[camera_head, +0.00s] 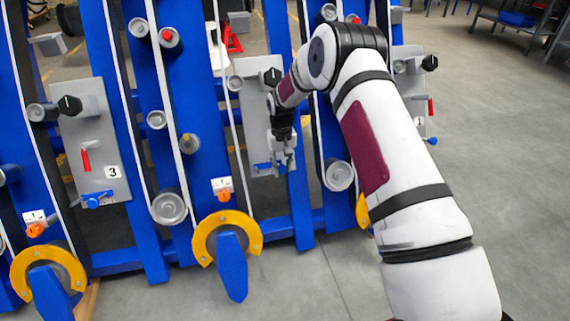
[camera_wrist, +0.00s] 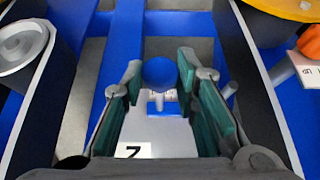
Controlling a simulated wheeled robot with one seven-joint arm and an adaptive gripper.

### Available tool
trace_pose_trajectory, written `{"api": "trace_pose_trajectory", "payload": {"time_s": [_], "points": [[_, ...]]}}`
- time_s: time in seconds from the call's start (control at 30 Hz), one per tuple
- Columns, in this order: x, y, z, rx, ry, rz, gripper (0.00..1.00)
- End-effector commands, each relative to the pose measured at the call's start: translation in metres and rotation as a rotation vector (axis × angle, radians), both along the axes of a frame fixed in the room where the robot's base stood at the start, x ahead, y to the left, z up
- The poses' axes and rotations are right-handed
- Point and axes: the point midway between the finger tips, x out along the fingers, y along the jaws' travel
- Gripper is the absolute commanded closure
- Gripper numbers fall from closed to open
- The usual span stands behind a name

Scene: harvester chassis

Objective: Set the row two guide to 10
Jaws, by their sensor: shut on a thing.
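The row two panel (camera_head: 258,150) is a grey plate in the middle of the head view, partly hidden by my arm. In the wrist view, the panel (camera_wrist: 155,132) carries a label that looks like a 2. Its guide has a round blue knob (camera_wrist: 158,72) on a blue base, with a small white scale partly seen behind it; the numbers are too small to read. My gripper (camera_wrist: 157,78) has its fingers on both sides of the knob and is shut on it. In the head view, my gripper (camera_head: 282,163) is at the panel's lower right, by the blue guide (camera_head: 263,167).
The panel marked 3 (camera_head: 92,140) stands to the left, with a red handle and blue guide. Blue frame beams (camera_wrist: 122,50) and belts run close on both sides. A yellow-rimmed wheel (camera_head: 228,222) sits below. Open floor lies right.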

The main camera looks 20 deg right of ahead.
Motion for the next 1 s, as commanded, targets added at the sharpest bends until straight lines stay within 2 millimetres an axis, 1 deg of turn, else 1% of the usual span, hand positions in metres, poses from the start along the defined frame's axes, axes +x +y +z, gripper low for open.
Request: {"api": "trace_pose_trajectory", "payload": {"time_s": [0.2,0.23,0.3,0.57,0.67,0.77,0.87,1.0], "points": [[0.000,-0.001,0.000,0.000,0.001,0.000,1.00],[0.000,-0.001,0.000,0.000,0.001,0.000,0.66],[0.000,-0.001,0.000,0.000,0.001,0.000,0.53],[0.000,-0.001,0.000,0.000,0.001,0.000,0.53],[0.000,-0.001,0.003,0.000,0.000,0.000,0.53],[0.001,-0.001,0.013,0.000,-0.002,-0.001,0.53],[0.001,-0.001,0.030,0.000,-0.003,0.000,0.53],[0.001,-0.001,0.060,-0.001,-0.003,0.001,0.53]]}}
